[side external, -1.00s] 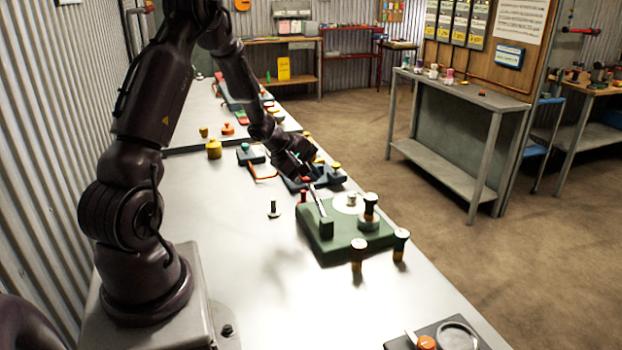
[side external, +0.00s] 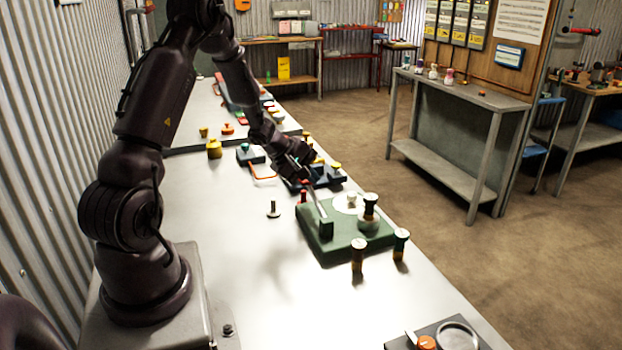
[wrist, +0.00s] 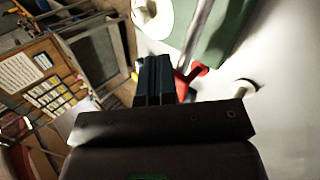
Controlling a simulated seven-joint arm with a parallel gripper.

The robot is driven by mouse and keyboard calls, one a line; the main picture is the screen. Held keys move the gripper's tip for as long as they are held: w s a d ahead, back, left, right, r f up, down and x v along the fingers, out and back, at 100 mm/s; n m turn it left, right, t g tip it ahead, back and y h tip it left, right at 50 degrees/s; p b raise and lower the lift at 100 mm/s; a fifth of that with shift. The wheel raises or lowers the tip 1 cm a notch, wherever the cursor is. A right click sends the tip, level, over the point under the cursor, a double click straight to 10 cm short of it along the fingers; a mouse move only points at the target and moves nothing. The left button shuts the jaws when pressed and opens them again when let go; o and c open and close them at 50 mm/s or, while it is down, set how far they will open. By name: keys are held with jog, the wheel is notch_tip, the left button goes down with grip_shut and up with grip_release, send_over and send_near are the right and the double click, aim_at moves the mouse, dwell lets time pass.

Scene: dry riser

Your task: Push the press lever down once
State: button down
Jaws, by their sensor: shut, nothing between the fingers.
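The press has a green base (side external: 345,238) on the workbench and a silver lever (side external: 318,205) that slants up toward my gripper. In the wrist view the silver lever (wrist: 198,38) runs down beside my fingers to a red part (wrist: 188,80). A green plate (wrist: 232,22) and a pale disc show behind it. My gripper (side external: 303,170) is at the lever's upper end in the side view. In the wrist view my gripper (wrist: 154,78) has its dark fingers together, empty, just left of the red part. I cannot tell whether they touch the lever.
A pale round plate (side external: 345,203) and a dark-handled piece (side external: 370,208) sit on the green base. The near bench surface (side external: 250,280) is mostly clear.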

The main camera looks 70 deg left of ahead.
aim_at(315, 200)
jog(key=shift+s+a+f, duration=0.1)
jog(key=shift+a+f, duration=0.15)
jog(key=shift+f, duration=0.25)
jog(key=shift+a+f, duration=0.2)
jog(key=shift+f, duration=0.25)
dwell(1.2)
jog(key=shift+d+r, duration=0.3)
jog(key=shift+r, duration=0.55)
jog(key=shift+d+r, duration=0.3)
jog(key=shift+r, duration=0.5)
jog(key=shift+d+r, duration=0.3)
jog(key=shift+r, duration=0.25)
jog(key=shift+d+r, duration=0.35)
jog(key=shift+r, duration=0.4)
jog(key=shift+d+r, duration=0.3)
jog(key=shift+r, duration=0.5)
jog(key=shift+d+r, duration=0.35)
jog(key=shift+r, duration=0.4)
